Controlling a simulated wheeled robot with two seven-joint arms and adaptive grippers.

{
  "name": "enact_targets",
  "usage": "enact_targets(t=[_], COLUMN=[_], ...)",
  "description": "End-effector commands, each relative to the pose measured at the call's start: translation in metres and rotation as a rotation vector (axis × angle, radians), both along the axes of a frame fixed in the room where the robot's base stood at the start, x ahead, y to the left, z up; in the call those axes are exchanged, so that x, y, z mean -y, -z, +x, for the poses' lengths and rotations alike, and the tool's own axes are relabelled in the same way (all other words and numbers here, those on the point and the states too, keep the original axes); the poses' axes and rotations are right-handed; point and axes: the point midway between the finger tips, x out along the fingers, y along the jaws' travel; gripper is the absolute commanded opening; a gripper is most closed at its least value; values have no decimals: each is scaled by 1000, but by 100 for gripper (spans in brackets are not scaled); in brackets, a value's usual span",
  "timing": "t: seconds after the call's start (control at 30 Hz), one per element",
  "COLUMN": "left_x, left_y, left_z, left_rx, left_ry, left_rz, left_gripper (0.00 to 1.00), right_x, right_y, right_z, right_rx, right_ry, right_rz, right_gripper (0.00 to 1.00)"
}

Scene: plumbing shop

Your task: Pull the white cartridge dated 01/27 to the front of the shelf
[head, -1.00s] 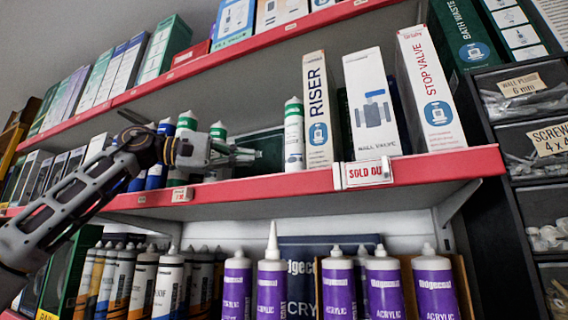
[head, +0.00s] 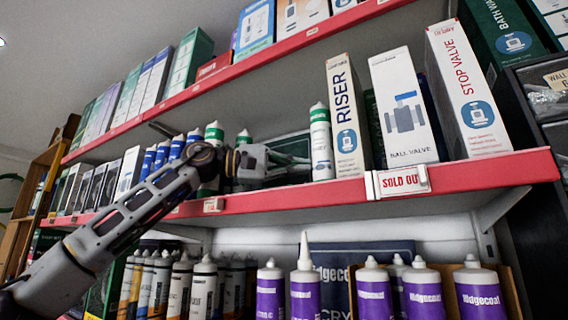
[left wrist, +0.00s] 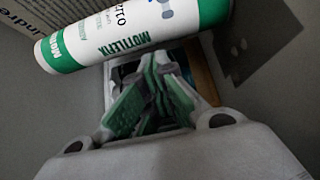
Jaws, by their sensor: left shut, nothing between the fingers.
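A white cartridge (head: 320,145) with green bands stands upright on the middle shelf, just left of the RISER box. In the left wrist view the white cartridge (left wrist: 140,32) lies across the top, just beyond my fingertips. I cannot read a date on it. My left gripper (head: 306,160) reaches along the shelf from the left, its tips just left of this cartridge. In the left wrist view the fingers (left wrist: 160,65) are together and empty; I cannot tell whether they touch the cartridge. Two more green-banded cartridges stand behind my gripper, one at its left (head: 212,135) and one beyond it (head: 244,138).
Right of the cartridge stand the RISER box (head: 346,115), a ball valve box (head: 404,110) and a stop valve box (head: 468,90). A SOLD OUT sign (head: 402,181) hangs on the red shelf edge (head: 290,199).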

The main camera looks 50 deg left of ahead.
Motion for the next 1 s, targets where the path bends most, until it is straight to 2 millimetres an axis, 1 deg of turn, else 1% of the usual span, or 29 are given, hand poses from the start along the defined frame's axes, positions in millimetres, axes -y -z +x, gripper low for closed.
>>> enact_targets(t=[0.1, 0.2, 0.4, 0.8, 0.93, 1.0], left_x=[9, 14, 18, 19, 21, 23], left_y=[-1, -1, -1, 0, 0, 0], left_z=[12, 20, 27, 27, 21, 16], left_rx=[-2, -2, -1, 0, 1, 3], left_ry=[0, 1, 0, 0, 1, 2], left_rz=[2, 2, 1, 0, -1, 1], left_gripper=[0, 0, 0, 0, 0, 0], right_x=[0, 1, 6, 10, 10, 10], right_y=[-6, -8, -10, -9, -8, -6], right_z=[0, 0, 0, 1, 1, 1], right_rx=[0, 0, 0, 1, 1, 1], right_ry=[0, -1, -2, -4, -4, -4], right_rz=[0, -1, -6, -10, -10, -10], right_gripper=[40, 40, 40, 40, 40, 40])
